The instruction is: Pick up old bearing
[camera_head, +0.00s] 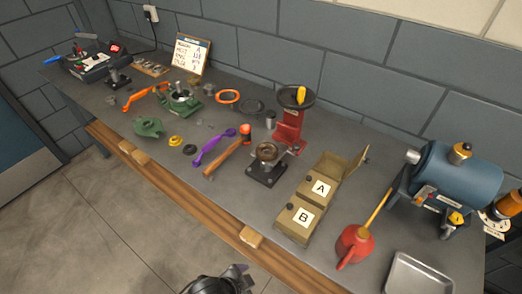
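A green split casing half (180,104) stands on the bench at the back left, with a metal ring-like part (181,95) in it. I cannot tell whether this is the old bearing. A second green casing piece (148,128) lies apart, nearer the front edge. A dark square stand (266,169) at mid-bench holds a brownish round part (268,151), which could also be a bearing. One dark gripper, seemingly my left gripper (243,272), shows at the bottom edge, in front of the bench and away from these parts. Its fingers are too unclear to judge. My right gripper is out of view.
Orange (228,96) and dark rings, a purple tool (214,147) and a hammer (228,156) lie mid-bench.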

